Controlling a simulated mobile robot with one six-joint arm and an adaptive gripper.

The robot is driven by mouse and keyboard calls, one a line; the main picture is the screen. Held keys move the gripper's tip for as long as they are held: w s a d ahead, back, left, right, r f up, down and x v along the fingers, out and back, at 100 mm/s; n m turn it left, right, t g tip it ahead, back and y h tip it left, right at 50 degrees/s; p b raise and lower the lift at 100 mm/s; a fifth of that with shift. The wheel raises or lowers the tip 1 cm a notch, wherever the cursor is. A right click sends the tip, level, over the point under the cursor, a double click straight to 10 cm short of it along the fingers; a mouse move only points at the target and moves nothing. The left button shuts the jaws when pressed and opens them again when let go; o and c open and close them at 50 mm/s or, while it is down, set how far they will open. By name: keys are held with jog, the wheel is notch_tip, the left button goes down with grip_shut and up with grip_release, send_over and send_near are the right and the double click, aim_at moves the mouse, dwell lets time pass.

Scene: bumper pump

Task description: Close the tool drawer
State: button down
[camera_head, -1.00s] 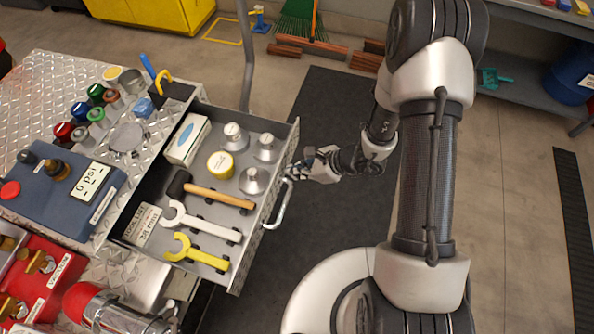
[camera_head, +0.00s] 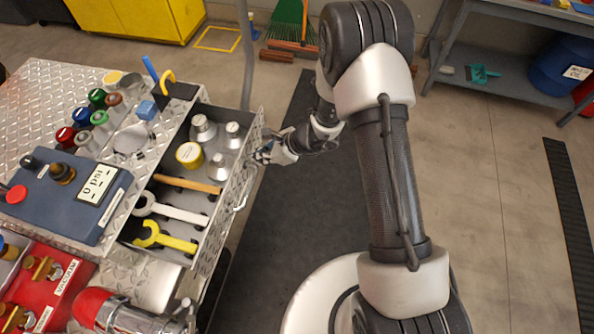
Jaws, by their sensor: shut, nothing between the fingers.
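The tool drawer (camera_head: 228,203) is partly open and sticks out to the right from under the diamond-plate worktop. Its handle (camera_head: 241,190) is on the front face. Inside are a white wrench (camera_head: 170,208), a yellow wrench (camera_head: 166,237), a wooden hammer handle (camera_head: 188,184), a yellow-labelled tin (camera_head: 189,154) and several metal weights (camera_head: 203,127). The hammer head is hidden under the worktop edge. My gripper (camera_head: 262,156) is shut and empty at the drawer front's far part, above the handle in the picture. It looks close against the front; exact contact is unclear.
The worktop (camera_head: 40,95) carries several coloured bottles, a blue pressure box (camera_head: 62,196) and a black holder. A red box (camera_head: 45,285) sits at lower left. A dark mat (camera_head: 290,240) covers the floor beside the drawer. A grey shelf (camera_head: 500,85) stands at upper right.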

jog(key=w+a, duration=0.2)
jog(key=a, duration=0.4)
jog(key=w+a, duration=0.3)
jog(key=a, duration=0.4)
jog(key=w+a, duration=0.2)
jog(key=a, duration=0.4)
jog(key=shift+w+a+b, duration=0.15)
jog(key=shift+a+b, duration=0.05)
jog(key=shift+b, duration=0.15)
jog(key=shift+a, duration=0.1)
jog(key=shift+w+r, duration=0.1)
